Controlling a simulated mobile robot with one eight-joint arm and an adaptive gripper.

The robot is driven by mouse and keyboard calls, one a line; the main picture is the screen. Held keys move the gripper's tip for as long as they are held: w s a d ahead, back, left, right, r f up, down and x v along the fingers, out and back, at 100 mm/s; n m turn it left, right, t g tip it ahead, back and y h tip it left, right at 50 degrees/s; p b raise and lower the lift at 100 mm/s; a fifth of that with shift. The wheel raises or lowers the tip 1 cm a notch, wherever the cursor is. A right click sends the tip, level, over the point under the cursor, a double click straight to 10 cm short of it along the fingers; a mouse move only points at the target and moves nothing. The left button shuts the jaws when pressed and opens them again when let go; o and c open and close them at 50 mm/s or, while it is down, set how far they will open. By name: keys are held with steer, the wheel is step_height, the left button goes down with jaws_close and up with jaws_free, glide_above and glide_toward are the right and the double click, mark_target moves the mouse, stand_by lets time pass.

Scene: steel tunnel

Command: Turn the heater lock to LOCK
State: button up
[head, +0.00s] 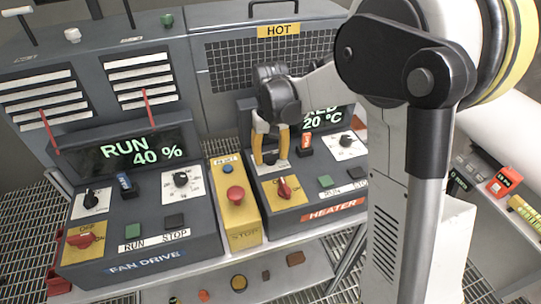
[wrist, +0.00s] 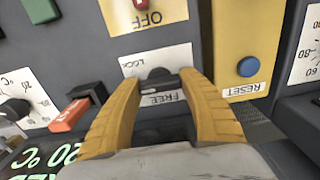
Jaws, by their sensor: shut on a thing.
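The heater lock is a small black knob (wrist: 158,76) on a white plate (wrist: 183,58) with the words LOCK and FREE, upside down in the wrist view. My gripper (wrist: 168,88) has yellow fingers, one on each side of the knob, and is shut on it. In the head view my gripper (head: 270,146) reaches down to the heater panel (head: 318,190), and its fingers mostly hide the lock. The fingers cover part of the plate. I cannot tell exactly which word the knob points to.
An orange-topped switch (head: 306,143) stands close to the right of my fingers. A red OFF knob (head: 285,188) is just below. The yellow box with the red stop button (head: 235,194) and blue reset button (wrist: 248,67) is beside them. The fan drive panel (head: 140,225) is farther left.

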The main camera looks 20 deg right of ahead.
mark_target(271, 154)
steer(key=o, duration=1.2)
step_height(271, 154, up, 12)
